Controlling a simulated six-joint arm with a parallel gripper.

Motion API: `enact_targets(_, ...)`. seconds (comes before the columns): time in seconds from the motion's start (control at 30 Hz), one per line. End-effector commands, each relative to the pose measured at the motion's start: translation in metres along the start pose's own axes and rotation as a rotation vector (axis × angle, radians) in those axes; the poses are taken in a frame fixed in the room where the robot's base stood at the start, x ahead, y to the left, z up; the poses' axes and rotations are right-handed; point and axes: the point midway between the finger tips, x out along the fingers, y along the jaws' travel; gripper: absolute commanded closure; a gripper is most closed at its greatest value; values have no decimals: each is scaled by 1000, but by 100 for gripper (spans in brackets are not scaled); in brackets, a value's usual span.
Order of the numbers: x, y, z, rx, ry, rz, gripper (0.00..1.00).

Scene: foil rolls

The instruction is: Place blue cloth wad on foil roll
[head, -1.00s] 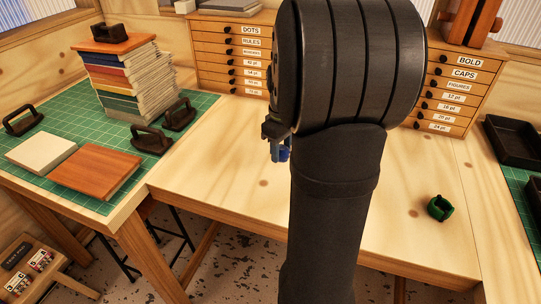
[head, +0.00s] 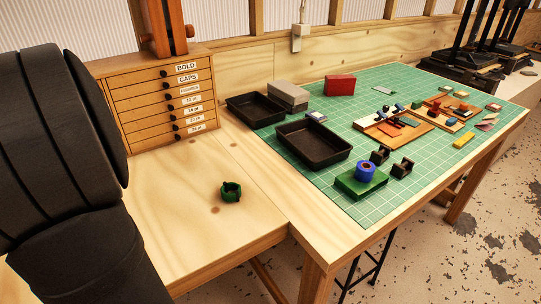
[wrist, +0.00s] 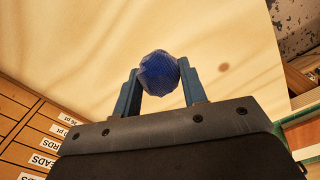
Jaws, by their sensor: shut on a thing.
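My gripper (wrist: 159,75) is shut on the blue cloth wad (wrist: 159,71), a rounded, textured ball between its two blue fingers in the wrist view. Pale wood shows beyond the wad. In the head view my arm fills the left edge; the gripper and wad are out of sight there. A blue roll with a paler centre (head: 366,171), which looks like a foil roll, stands on a green block (head: 360,184) near the front of the right-hand table. A green ring-shaped piece (head: 231,191) lies on the bare wooden table; I cannot tell whether it is also a roll.
Two black trays (head: 313,144) (head: 255,109) lie left of the blue roll on the green mat (head: 385,83). Small dark holders (head: 402,168) stand close to its right. A labelled drawer cabinet (head: 165,100) stands at the back left. The wood around the green ring is clear.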

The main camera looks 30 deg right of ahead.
Motion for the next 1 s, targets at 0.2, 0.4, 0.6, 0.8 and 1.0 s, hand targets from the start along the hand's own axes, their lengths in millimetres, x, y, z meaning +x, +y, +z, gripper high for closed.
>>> enact_targets(0.2, -10, 61, 58, 176, 0, -1, 83)
enact_targets(0.4, -20, 107, 121, 333, 0, 0, 83)
enact_targets(0.6, -29, 142, 194, 489, 1, 0, 83)
enact_targets(0.8, -38, 165, 275, 645, 1, 0, 83)
enact_targets(1.0, -46, 174, 361, 801, 1, 0, 83)
